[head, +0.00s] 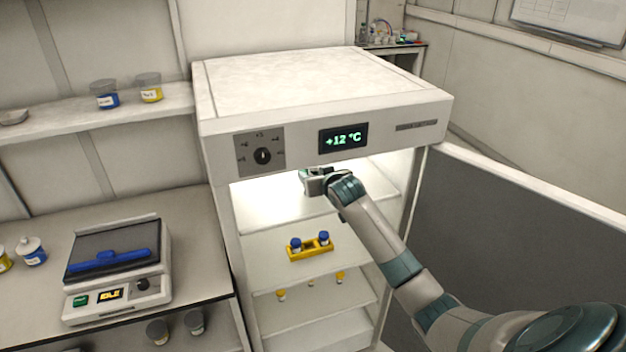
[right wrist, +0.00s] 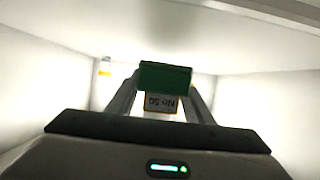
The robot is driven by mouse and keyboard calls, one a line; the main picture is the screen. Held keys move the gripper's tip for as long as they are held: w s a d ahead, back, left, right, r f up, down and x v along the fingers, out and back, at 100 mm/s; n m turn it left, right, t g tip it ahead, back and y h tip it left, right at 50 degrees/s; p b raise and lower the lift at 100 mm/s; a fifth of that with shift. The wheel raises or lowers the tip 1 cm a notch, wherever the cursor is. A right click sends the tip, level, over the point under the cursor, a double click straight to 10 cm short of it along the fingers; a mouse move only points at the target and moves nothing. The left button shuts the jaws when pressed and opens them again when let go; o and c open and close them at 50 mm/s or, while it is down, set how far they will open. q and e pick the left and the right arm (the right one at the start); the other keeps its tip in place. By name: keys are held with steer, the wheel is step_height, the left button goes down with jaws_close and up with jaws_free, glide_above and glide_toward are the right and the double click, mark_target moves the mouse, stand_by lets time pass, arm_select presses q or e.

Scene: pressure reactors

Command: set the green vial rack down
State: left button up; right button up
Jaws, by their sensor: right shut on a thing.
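The green vial rack (right wrist: 165,77) is between the fingers of my right gripper (right wrist: 160,95) in the right wrist view, and the gripper is shut on it. A label with dark print shows just below the green part. In the head view my right gripper (head: 316,178) reaches into the upper part of the open, lit fridge (head: 325,95), and I cannot make out the green rack there. Whether the rack touches a shelf cannot be told. My left gripper is not in view.
A yellow rack (head: 310,250) with blue-capped vials stands on a lower fridge shelf. Small yellow-capped vials (head: 340,277) stand below it. The fridge door (head: 520,240) is open at the right. A small vial (right wrist: 104,67) stands deeper inside, at the left.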

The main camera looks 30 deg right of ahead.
steer(key=shift+w+d, duration=0.1)
steer(key=shift+w, duration=0.35)
step_height(320, 180, down, 2)
steer(key=shift+f+p, duration=0.2)
steer(key=shift+p, duration=0.65)
steer(key=shift+f, duration=0.5)
steer(key=shift+f, duration=0.15)
steer(key=o, duration=1.1)
